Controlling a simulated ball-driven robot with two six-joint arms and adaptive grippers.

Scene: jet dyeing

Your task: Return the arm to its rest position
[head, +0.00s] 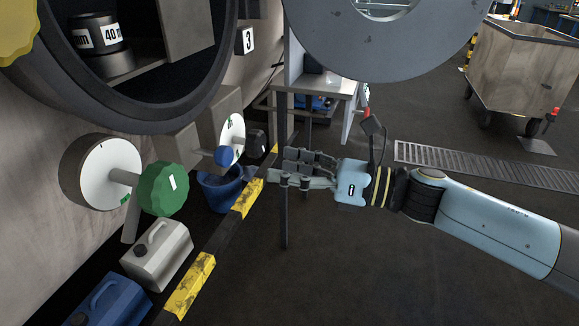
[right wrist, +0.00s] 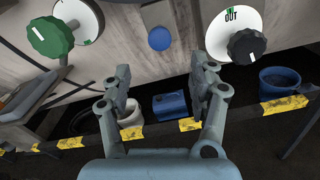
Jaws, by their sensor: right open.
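My right arm (head: 480,213) reaches in from the right in the head view. Its gripper (head: 288,168) is in front of the machine, to the right of the blue bucket and apart from it. In the right wrist view the gripper (right wrist: 168,88) has its two fingers spread with nothing between them. Beyond the fingers are the machine's wall and the floor items along its foot. My left gripper is not in view.
A green knob (head: 164,188) and a blue knob (head: 224,156) stick out from the machine. A grey canister (head: 157,254), a blue canister (head: 110,302) and a blue bucket (head: 219,191) stand behind a yellow-black floor edge (head: 190,286). A wooden cart (head: 520,66) stands back right. Floor below my arm is clear.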

